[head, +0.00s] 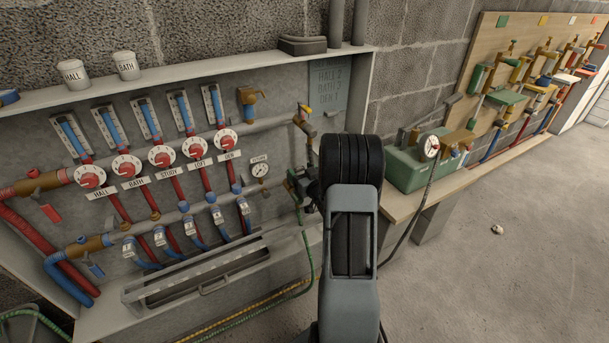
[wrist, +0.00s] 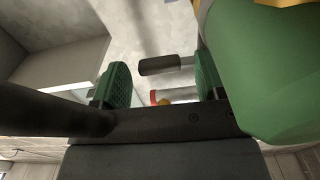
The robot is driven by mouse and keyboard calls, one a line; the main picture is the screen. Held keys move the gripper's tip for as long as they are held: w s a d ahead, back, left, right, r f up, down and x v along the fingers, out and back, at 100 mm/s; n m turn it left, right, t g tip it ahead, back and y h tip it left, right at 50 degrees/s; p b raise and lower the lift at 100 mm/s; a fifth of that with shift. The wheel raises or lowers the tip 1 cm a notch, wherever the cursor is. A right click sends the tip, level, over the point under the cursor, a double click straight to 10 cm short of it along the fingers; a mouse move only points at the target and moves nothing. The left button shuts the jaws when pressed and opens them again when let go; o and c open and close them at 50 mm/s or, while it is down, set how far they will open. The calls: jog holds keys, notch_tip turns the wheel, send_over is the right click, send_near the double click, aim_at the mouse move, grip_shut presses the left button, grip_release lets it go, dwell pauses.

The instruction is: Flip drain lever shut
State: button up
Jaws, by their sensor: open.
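In the wrist view my gripper (wrist: 161,80) is open, with its two green ribbed pads standing apart. A lever-like part with a dark grey grip (wrist: 160,65) and a pale stem shows in the gap between the pads or just beyond it. I cannot tell its depth, whether a pad touches it, or if it is the drain lever. A large green rounded body (wrist: 265,75) fills the right side close by. In the head view, dark green fittings (head: 298,185) sit at the right end of the lower manifold pipe, above a green hose (head: 306,250). My arm hides my gripper there.
The manifold cabinet (head: 345,90) holds red dials, flow gauges and a round pressure gauge (head: 260,170). To the right, a green test pump box (head: 405,165) stands on a bench with a black hose. The floor (head: 500,280) at right is mostly clear.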

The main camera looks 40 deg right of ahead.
jog(key=s+a+p, duration=0.1)
jog(key=s, duration=1.2)
jog(key=shift+s+a+p, duration=0.3)
jog(key=shift+s, duration=0.05)
